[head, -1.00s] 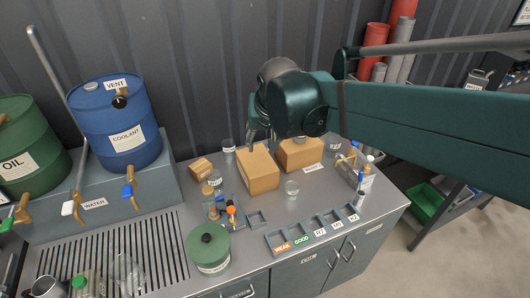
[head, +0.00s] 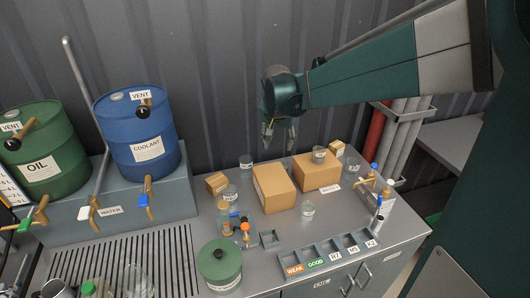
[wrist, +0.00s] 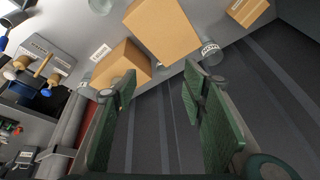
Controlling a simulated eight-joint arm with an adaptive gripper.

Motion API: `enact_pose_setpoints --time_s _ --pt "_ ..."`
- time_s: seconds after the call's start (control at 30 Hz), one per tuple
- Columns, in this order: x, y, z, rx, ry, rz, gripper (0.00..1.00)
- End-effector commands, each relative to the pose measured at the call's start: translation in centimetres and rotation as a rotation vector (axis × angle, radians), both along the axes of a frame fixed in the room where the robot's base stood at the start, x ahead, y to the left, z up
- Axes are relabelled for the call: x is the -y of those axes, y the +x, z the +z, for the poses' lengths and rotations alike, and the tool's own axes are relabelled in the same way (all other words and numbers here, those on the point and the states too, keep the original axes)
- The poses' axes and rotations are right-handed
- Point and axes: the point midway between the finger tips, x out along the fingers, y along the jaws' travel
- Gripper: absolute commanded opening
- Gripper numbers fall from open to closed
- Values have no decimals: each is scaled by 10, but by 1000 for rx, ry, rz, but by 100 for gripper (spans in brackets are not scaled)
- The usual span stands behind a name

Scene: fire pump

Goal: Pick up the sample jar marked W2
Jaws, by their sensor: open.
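Several clear jars stand on the grey bench; I cannot read W2 on any of them. One jar (head: 246,161) stands at the back, behind the boxes; in the wrist view a labelled jar (wrist: 211,52) shows just past the right finger. Another jar (head: 231,194) is by the small box, one (head: 307,209) stands in front of the boxes, and one (head: 352,166) is at the back right. A further jar (head: 319,154) is on or behind the right box; I cannot tell which. My gripper (head: 279,146) is open, empty and pointing down, above the bench's back edge; its fingers (wrist: 157,82) are apart.
Two cardboard boxes, left (head: 274,187) and right (head: 317,172), fill the middle of the bench. A small box (head: 217,183) lies left. A marked tray (head: 330,252) is at the front edge. The ribbed wall (head: 220,60) is close behind my gripper.

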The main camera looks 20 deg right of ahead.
Motion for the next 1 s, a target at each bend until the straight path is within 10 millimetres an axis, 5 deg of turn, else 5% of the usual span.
enact_pose_setpoints --time_s 1.0 --pt "60 150 -154 -76 13 -360 42"
